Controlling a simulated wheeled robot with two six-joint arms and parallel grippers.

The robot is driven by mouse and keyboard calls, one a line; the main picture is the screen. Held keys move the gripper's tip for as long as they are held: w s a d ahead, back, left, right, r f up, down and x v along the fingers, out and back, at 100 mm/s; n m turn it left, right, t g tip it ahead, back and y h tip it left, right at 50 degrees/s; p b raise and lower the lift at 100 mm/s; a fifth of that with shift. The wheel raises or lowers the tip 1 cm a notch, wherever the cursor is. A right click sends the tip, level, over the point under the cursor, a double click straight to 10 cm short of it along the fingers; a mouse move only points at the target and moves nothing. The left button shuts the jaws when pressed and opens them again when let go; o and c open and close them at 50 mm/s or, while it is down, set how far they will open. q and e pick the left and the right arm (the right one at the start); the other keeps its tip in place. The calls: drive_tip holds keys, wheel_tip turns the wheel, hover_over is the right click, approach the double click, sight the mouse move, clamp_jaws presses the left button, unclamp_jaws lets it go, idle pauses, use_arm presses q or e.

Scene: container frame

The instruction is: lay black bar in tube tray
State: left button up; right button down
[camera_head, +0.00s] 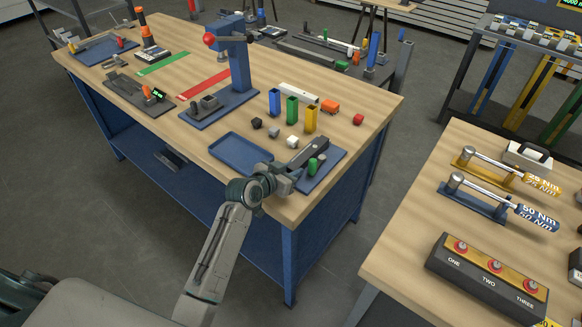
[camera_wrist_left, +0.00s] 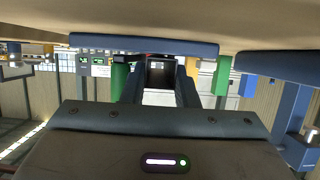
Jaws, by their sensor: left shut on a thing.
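My left gripper (camera_head: 316,147) reaches over the near right corner of the wooden bench, above a blue plate (camera_head: 330,165). In the wrist view its two dark fingers (camera_wrist_left: 160,72) are closed on a dark, square-ended piece, which I take for the black bar (camera_wrist_left: 160,67). Its full length is hidden by the fingers and the arm. A shallow, empty blue tray (camera_head: 240,152) lies left of the gripper; I cannot tell for sure that it is the tube tray. My right gripper is not in view.
Blue (camera_head: 275,102), green (camera_head: 292,110) and yellow (camera_head: 311,118) upright tubes stand behind the gripper. Small black (camera_head: 257,123), grey (camera_head: 274,132) and white (camera_head: 292,142) blocks lie nearby. A green cylinder (camera_head: 314,165) stands close below the gripper. A tall blue stand (camera_head: 238,65) rises behind the tray.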

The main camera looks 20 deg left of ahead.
use_arm(q)
drive_tip(key=shift+f, duration=0.1)
drive_tip(key=shift+f, duration=0.15)
drive_tip(key=o, duration=1)
drive_tip(key=shift+o, duration=0.2)
